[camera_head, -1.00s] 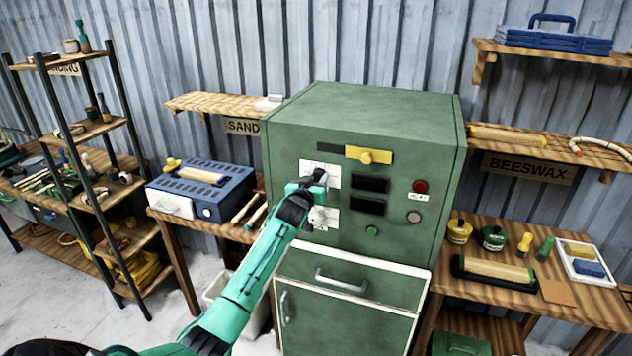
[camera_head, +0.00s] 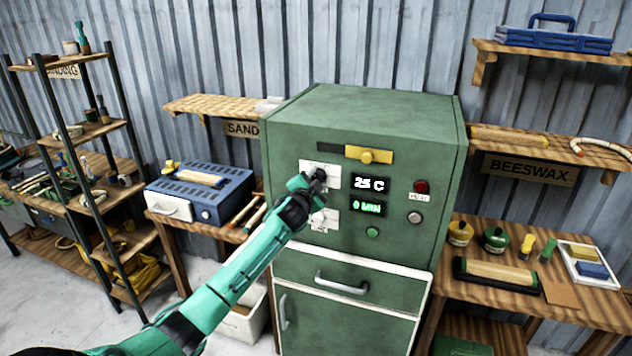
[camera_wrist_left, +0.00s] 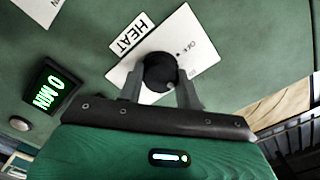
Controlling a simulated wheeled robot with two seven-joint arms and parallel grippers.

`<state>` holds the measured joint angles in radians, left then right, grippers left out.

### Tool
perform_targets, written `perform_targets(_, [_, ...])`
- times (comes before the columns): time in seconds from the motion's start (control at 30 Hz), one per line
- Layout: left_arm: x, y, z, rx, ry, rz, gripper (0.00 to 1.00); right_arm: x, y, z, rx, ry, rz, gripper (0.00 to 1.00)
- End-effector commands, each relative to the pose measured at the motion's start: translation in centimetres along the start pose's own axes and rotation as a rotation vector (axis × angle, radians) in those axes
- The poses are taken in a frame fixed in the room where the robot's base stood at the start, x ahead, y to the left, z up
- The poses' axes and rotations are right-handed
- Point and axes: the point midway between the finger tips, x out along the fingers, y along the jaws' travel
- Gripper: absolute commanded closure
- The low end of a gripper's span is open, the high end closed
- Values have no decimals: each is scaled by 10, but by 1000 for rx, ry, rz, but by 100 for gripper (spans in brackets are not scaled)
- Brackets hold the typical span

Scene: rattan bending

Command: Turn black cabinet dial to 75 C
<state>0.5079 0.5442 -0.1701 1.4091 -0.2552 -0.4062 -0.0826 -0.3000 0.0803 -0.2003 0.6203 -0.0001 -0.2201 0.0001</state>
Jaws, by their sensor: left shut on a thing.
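The green cabinet (camera_head: 430,140) stands in the middle of the head view. Its black dial (camera_wrist_left: 160,70) sits on a white plate (camera_wrist_left: 195,50) marked HEAT and OFF in the left wrist view. My left gripper (camera_head: 312,181) reaches the upper plate from the left. In the left wrist view its two fingers (camera_wrist_left: 160,88) are shut on the dial, one on each side. The upper display (camera_head: 370,184) is lit and seems to read 25 C. The lower display (camera_head: 369,208) reads 0 MIN. My right gripper is in neither view.
A yellow slide latch (camera_head: 367,155), a red button (camera_head: 421,187) and a green button (camera_head: 372,233) are on the panel. A blue box (camera_head: 200,190) stands left; a workbench (camera_head: 560,302) stands right.

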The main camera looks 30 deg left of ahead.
Motion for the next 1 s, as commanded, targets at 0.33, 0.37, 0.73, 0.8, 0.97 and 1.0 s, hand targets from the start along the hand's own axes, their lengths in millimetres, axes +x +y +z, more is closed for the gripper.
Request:
perform_targets(0.33, [0, 0, 0, 331, 0, 1, 88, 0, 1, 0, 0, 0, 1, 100])
perform_targets(0.37, [0, 0, 0, 361, 0, 1, 88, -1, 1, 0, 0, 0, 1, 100])
perform_targets(0.73, [0, 0, 0, 691, -1, 1, 88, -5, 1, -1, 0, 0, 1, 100])
perform_targets(0.8, [0, 1, 1, 741, -1, 2, 88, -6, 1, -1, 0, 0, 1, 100])
perform_targets(0.97, [0, 2, 1, 839, 0, 2, 88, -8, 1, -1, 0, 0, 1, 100])
perform_targets(1.0, [0, 2, 1, 858, 0, 2, 88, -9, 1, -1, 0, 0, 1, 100])
